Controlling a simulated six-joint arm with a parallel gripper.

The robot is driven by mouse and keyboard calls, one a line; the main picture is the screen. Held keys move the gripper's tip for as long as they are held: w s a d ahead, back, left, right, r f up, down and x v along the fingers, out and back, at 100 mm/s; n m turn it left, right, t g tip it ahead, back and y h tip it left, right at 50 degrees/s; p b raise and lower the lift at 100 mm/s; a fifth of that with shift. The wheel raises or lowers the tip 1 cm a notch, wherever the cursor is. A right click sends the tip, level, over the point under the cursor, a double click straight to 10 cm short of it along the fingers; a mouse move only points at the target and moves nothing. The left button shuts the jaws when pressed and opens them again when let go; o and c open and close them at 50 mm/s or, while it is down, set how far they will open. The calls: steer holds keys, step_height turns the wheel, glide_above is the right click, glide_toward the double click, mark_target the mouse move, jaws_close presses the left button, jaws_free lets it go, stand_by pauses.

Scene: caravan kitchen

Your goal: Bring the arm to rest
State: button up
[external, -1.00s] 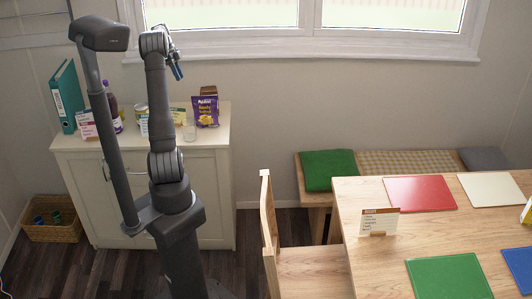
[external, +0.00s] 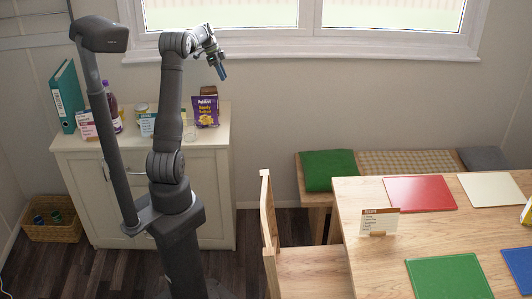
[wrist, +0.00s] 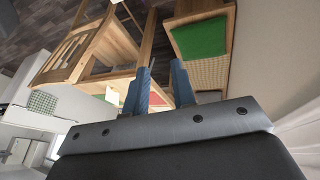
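My gripper (external: 222,71) is raised in front of the window, above and to the right of the white cabinet, with its fingers pointing down. In the wrist view my gripper (wrist: 160,88) shows two blue fingers spread apart with a gap between them. Nothing is held between them. My gripper touches nothing in the external view.
The white cabinet (external: 205,160) carries a teal binder (external: 67,96), a purple bottle (external: 114,110), a purple packet (external: 205,111) and small cards. A wooden chair (external: 267,230), a table (external: 400,243) and a bench with a green cushion (external: 329,169) stand to the right.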

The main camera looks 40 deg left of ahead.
steer(key=w+d, duration=0.5)
steer(key=d, duration=0.6)
steer(key=w+d, duration=0.5)
steer(key=d, duration=0.6)
steer(key=shift+w+d+f+n, duration=0.2)
steer(key=shift+f+n, duration=0.1)
steer(key=shift+n, duration=0.1)
